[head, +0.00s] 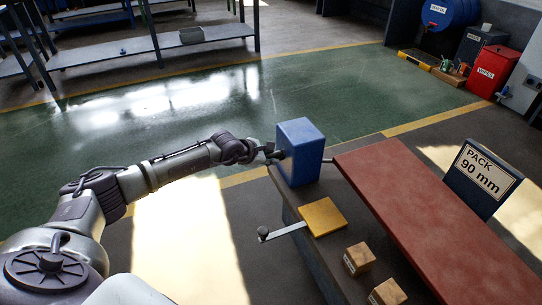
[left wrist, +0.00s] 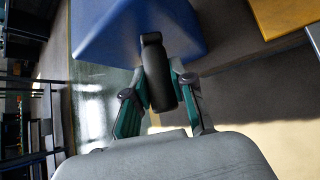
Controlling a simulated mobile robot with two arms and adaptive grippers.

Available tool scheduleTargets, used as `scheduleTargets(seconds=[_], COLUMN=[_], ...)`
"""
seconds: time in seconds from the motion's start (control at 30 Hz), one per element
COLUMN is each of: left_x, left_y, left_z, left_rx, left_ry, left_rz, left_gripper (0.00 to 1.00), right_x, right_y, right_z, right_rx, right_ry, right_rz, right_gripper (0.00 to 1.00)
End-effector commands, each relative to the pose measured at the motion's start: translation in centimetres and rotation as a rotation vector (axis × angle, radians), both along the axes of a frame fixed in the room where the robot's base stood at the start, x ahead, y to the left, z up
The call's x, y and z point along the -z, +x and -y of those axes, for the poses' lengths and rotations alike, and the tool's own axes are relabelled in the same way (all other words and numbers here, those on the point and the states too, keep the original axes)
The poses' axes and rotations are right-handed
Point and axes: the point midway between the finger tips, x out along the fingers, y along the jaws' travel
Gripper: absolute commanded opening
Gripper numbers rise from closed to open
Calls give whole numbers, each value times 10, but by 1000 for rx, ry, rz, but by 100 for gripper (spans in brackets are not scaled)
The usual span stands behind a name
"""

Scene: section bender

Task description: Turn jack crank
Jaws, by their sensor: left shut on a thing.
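The blue block-shaped jack (head: 310,160) stands at the left end of the dark bench, and its blue face also fills the top of the left wrist view (left wrist: 115,30). A black crank handle (left wrist: 158,75) sticks out from the blue face. My left gripper (head: 273,152) is at the left side of the jack. In the left wrist view the two green-and-dark fingers of my left gripper (left wrist: 160,80) are shut around the black handle, one on each side. In the head view the handle is mostly hidden by the fingers. My right gripper is not in view.
A metal lever with a dark knob (head: 264,233) juts left from a yellow plate (head: 322,216). Wooden blocks (head: 359,258) lie on the bench (head: 292,205). A long red beam (head: 430,220) and a "PACK 90 mm" sign (head: 484,178) are at right. Floor left of the bench is clear.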

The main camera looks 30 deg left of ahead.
Motion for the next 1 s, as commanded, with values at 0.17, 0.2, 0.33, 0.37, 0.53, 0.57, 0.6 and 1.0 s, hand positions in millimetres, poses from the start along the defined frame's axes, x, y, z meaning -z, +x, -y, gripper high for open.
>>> scheduleTargets(seconds=[0.17,0.2,0.33,0.37,0.53,0.57,0.6,1.0], left_x=[1,1,1,1,1,1,1,-12], left_y=[0,0,0,0,0,0,0,-16], left_z=[0,0,0,0,0,0,0,-6], left_rx=[1,0,0,0,0,-1,-1,-1], left_ry=[1,1,1,1,1,1,1,2], left_rz=[0,-1,-1,-1,-1,0,0,-1], left_gripper=[0,0,0,27,50,50,50,50], right_x=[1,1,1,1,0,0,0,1], right_y=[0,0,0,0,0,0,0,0], right_z=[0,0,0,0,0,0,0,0], right_rx=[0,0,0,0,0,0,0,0], right_ry=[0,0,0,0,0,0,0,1], right_rz=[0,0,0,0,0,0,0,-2], right_gripper=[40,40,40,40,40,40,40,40])
